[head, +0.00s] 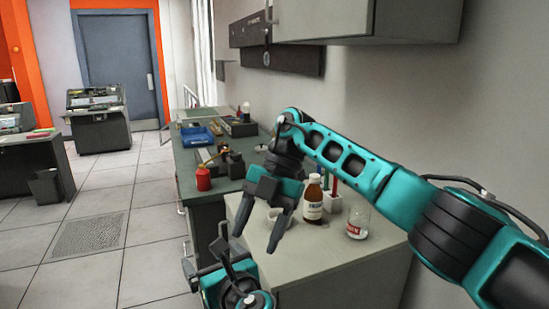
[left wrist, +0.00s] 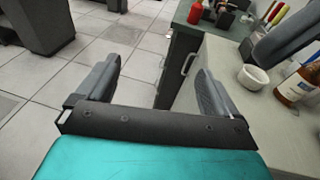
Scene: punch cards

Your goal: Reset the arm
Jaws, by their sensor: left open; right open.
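My right arm, teal and black, reaches in from the right in the head view. Its gripper (head: 254,242) points down with its fingers apart and empty, over the front left part of the pale counter (head: 330,262). My left gripper (head: 206,250) is low in the head view, beside the counter's left edge and partly cut off by the frame. In the left wrist view, the left gripper (left wrist: 158,65) has its two grey fingers wide apart with only floor and cabinet front between them. Part of the right gripper (left wrist: 283,38) shows at that view's upper right.
A small white bowl (head: 277,216), a brown bottle (head: 313,200), a white pen holder (head: 332,204) and a glass with a red label (head: 358,224) stand near the right gripper. A red bottle (head: 203,178) and a blue tray (head: 197,137) are on the green bench. Tiled floor lies free leftward.

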